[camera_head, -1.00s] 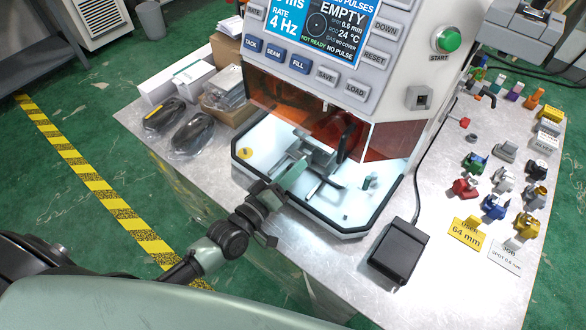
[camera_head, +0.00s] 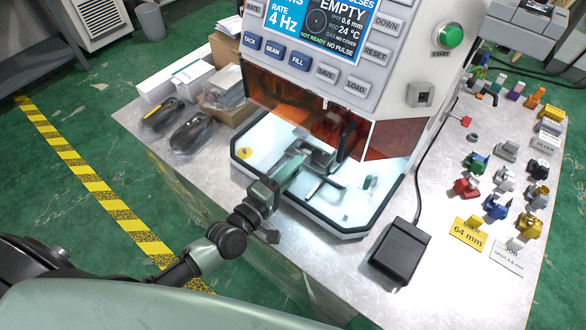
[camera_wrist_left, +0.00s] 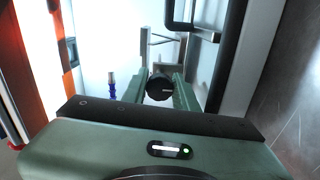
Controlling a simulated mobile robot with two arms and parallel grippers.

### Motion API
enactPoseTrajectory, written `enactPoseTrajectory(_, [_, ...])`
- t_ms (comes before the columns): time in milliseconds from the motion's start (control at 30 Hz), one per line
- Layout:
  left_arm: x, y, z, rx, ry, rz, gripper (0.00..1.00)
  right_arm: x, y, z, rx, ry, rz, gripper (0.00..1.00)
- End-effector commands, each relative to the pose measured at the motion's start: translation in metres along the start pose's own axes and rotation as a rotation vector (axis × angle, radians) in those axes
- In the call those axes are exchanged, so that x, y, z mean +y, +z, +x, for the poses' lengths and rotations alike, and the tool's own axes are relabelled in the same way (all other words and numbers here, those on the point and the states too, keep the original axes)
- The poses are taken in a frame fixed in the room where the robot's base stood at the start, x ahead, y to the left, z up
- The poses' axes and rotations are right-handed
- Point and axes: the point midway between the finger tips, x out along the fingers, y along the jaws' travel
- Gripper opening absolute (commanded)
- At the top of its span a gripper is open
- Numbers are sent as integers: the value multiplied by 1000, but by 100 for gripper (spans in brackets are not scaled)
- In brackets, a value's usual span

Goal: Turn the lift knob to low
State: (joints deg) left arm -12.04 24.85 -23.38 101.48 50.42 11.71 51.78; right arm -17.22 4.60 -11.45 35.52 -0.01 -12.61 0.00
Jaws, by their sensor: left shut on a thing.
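The lift knob (camera_wrist_left: 159,88) is a dark round knob in the left wrist view, between the two green fingers of my left gripper (camera_wrist_left: 160,92). The fingers are shut on it. In the head view my left gripper (camera_head: 288,170) reaches into the machine's bright work chamber, at the grey metal fixture (camera_head: 318,154). The knob is hidden there behind the fingers. I cannot read any low mark or the knob's setting. My right gripper is not in view.
The chamber floor (camera_head: 345,212) has a dark raised rim, and an orange shield (camera_head: 395,140) hangs over it. A black foot pedal (camera_head: 400,252) lies right of the chamber. Several coloured parts stand farther right. Two bagged dark items (camera_head: 192,132) lie at left.

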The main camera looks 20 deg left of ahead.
Motion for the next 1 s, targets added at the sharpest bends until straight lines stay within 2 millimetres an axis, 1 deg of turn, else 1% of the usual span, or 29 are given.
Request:
enactPoseTrajectory(367, [0, 0, 0, 0, -1, -8, 0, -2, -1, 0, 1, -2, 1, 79])
enactPoseTrajectory(400, [0, 0, 0, 0, -1, -8, 34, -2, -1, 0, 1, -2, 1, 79])
enactPoseTrajectory(467, [0, 0, 0, 0, -1, -8, 50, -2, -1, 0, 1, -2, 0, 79])
enactPoseTrajectory(867, [-1, 0, 0, 0, -2, -5, 50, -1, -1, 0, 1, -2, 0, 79])
enactPoseTrajectory(1000, [0, 0, 0, 0, -3, 47, 50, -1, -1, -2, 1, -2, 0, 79])
